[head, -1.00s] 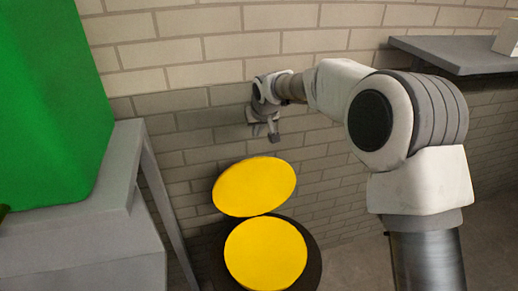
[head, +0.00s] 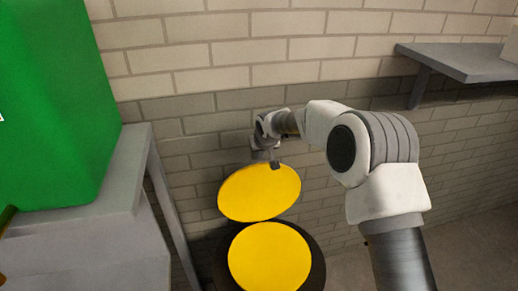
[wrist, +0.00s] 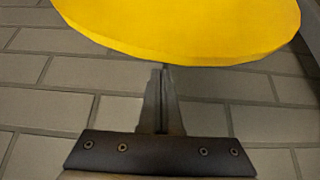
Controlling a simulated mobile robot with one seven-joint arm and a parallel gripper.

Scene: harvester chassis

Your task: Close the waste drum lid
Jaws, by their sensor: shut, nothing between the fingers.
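The waste drum (head: 318,262) stands low in the middle of the head view, dark around its rim, with a yellow round top face (head: 269,257). Its yellow lid (head: 259,192) is raised and tilted up behind, toward the brick wall. My gripper (head: 267,163) is at the upper edge of the lid, between lid and wall. In the wrist view my gripper (wrist: 163,72) is shut and empty, its fingertips just below the edge of the yellow lid (wrist: 180,28). I cannot tell whether they touch it.
A grey table (head: 118,190) with a large green box (head: 55,110) stands at the left. A grey shelf (head: 465,62) is fixed on the wall at the right. The brick wall (head: 330,75) is close behind the lid. Floor shows at the lower right.

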